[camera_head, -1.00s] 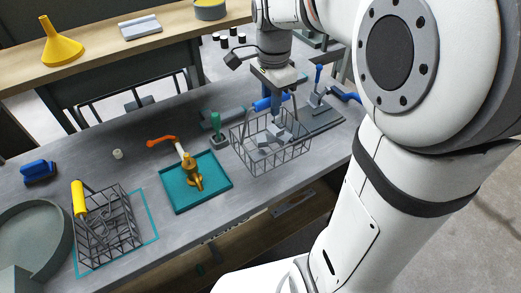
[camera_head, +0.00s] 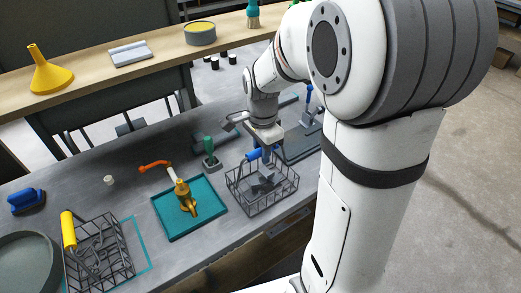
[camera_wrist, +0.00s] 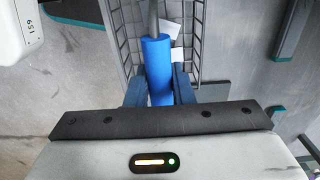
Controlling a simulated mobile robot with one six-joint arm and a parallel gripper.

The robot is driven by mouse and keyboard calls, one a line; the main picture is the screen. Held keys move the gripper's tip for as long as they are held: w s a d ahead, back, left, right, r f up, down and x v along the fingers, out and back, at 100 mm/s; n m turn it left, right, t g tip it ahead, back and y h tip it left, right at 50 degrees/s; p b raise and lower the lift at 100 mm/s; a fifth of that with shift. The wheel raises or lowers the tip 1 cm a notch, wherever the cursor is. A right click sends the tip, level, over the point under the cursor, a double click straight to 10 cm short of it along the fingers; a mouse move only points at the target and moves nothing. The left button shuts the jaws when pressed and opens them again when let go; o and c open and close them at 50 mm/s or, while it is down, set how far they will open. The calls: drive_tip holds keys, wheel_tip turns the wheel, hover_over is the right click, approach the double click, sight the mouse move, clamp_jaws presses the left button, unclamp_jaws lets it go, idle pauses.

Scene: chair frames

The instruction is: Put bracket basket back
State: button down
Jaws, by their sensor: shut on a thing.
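A wire basket (camera_head: 270,199) with a blue handle (camera_head: 251,156) hangs or stands at the front right of the bench, right of the teal tray. Grey angular pieces lie in it. My gripper (camera_head: 266,150) is above it, shut on the blue handle. In the wrist view the blue handle (camera_wrist: 158,72) lies between the two fingers, with basket wire mesh (camera_wrist: 122,45) behind it. I cannot tell whether the basket touches the bench. A second wire basket (camera_head: 103,272) with a yellow handle (camera_head: 68,230) stands at the front left, on a teal-outlined area.
A green-handled tool (camera_head: 210,150) stands behind the held basket. A blue brush (camera_head: 27,200) and a round grey tray (camera_head: 25,262) are at left.

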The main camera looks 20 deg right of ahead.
drive_tip(key=shift+f, duration=0.1)
drive_tip(key=c, duration=1.3)
unclamp_jaws()
drive_tip(key=shift+o, duration=0.2)
wheel_tip(320, 180, up, 12)
drive_tip(key=s+f+n+t, duration=0.1)
drive_tip(key=s+f+n, duration=0.1)
drive_tip(key=s+n, duration=0.5)
drive_tip(key=s+f+n+t, duration=0.2)
drive_tip(key=s+n, duration=0.5)
drive_tip(key=shift+f, duration=0.25)
drive_tip(key=shift+s, duration=0.1)
